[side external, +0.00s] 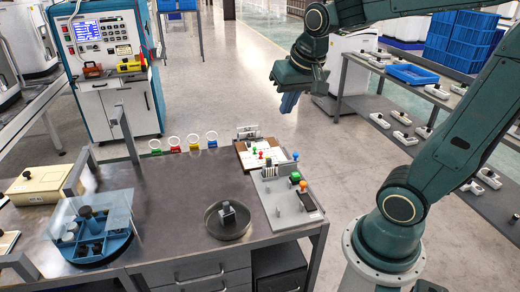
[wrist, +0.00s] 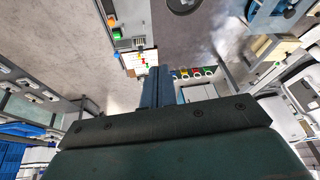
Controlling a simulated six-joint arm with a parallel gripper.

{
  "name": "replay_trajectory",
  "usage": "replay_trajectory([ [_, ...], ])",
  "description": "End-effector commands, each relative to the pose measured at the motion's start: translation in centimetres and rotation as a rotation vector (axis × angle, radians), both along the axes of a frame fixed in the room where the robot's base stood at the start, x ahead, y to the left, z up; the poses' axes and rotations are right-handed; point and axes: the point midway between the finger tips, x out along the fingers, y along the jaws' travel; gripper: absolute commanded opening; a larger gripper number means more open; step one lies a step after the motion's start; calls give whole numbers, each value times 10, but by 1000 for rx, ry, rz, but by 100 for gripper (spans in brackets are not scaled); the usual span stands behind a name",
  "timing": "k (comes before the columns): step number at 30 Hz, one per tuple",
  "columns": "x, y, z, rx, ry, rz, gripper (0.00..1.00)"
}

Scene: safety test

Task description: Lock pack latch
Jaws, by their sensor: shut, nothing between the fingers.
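My gripper (side external: 289,103) is shut and empty. It hangs in the air beyond the workbench's back right corner, apart from everything on the bench. In the wrist view its blue-grey fingers (wrist: 155,91) lie together. No pack latch can be made out with certainty. A small dark block with a grey top (side external: 228,213) stands on a round grey dish (side external: 212,229) on the bench. To its right is a grey panel (side external: 280,205) with a green knob (side external: 295,177) and an orange knob (side external: 303,186); it also shows in the wrist view (wrist: 109,8).
A clipboard (side external: 245,160) with colored pins lies near the bench's back edge, beside several colored ring-topped tags (side external: 193,142). A blue round holder (side external: 108,245) with a clear shield stands at left. The bench middle (side external: 165,205) is clear. Shelves with blue crates (side external: 455,40) stand at right.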

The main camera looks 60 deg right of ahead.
Motion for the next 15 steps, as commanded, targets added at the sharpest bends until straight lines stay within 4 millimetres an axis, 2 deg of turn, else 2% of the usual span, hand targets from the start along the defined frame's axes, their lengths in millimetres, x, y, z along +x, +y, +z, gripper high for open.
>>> replay_trajectory([
  [6,27,-34,-12,20,21,-180,0],
  [15,55,-86,-37,37,44,-424,0],
])
